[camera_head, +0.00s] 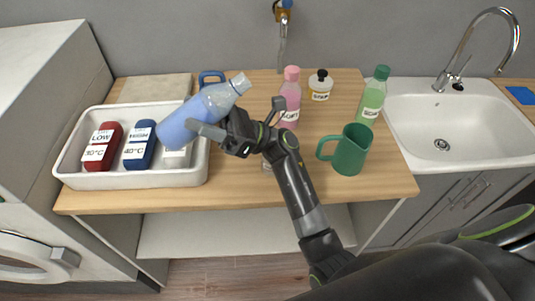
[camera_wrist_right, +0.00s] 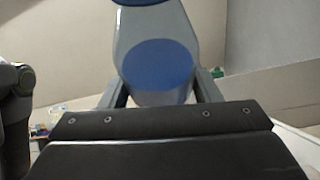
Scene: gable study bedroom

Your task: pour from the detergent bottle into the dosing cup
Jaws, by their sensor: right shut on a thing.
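The detergent bottle (camera_head: 201,112) is clear with blue liquid in it. It is tilted, with its pale neck up to the right and its base down to the left, over the right part of the white tray. My right gripper (camera_head: 215,130) is shut on its side; in the right wrist view the bottle (camera_wrist_right: 160,65) sits between the two fingers. A small pale object (camera_head: 267,164) shows partly behind my right arm on the wooden top; I cannot tell whether it is the dosing cup. My left gripper is not in view.
The white tray (camera_head: 128,180) holds a red and a blue bottle and a pale item. A pink bottle (camera_head: 290,98), a small black-capped jar (camera_head: 320,86), a green bottle (camera_head: 373,97) and a green jug (camera_head: 352,151) stand on the wooden top (camera_head: 235,193). A sink (camera_head: 470,125) is at right.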

